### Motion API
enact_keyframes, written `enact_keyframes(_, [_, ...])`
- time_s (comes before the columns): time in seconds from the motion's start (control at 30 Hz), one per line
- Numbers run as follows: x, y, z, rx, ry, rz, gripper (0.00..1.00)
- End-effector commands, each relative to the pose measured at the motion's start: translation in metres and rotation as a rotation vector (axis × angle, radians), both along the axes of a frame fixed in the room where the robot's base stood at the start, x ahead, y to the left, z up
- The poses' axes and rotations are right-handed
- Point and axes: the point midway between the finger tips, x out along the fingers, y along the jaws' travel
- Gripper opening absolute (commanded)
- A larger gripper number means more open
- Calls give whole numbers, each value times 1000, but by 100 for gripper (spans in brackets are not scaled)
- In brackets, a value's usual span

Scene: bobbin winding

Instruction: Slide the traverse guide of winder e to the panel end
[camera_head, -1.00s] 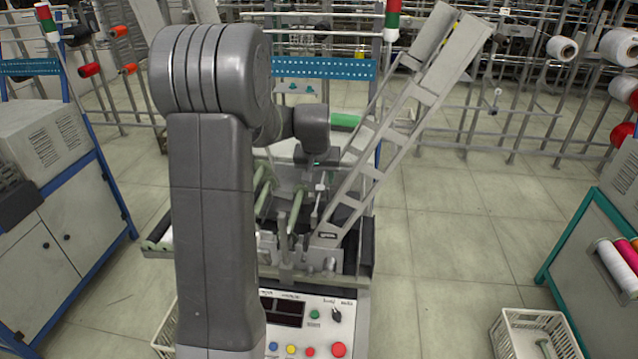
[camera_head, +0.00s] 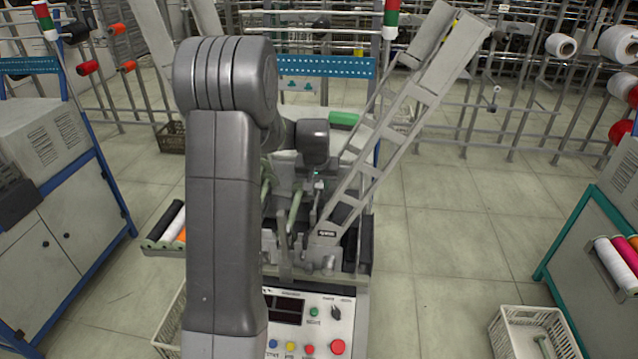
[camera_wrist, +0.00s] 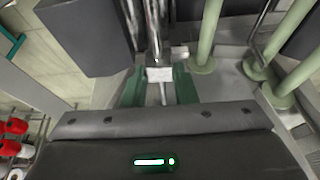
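Winder e is taken to be the machine in front of me, with its control panel (camera_head: 310,318) nearest me in the head view. A small white block (camera_wrist: 159,74), which looks like the traverse guide, sits by a shiny rod in the wrist view. My gripper (camera_wrist: 160,88) has its two green fingers apart, one on each side of the block's near edge. I cannot tell whether they touch it. In the head view my gripper (camera_head: 316,178) is low over the mechanism, and its fingers are mostly hidden.
Pale green rods (camera_wrist: 207,35) stand close right of the fingers, and a dark block (camera_wrist: 85,35) is at left. A slanted grey frame (camera_head: 385,140) rises right of my wrist. A spool tray (camera_head: 163,247) juts out left.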

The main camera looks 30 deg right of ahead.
Motion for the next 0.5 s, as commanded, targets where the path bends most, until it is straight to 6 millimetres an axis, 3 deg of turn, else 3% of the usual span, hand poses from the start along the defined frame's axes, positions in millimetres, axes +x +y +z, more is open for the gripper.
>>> enact_keyframes(0.17, [-3, 2, 0, 0, 0, 0, 0])
enact_keyframes(0.5, [-30, 26, -1, 0, 1, 1, 0])
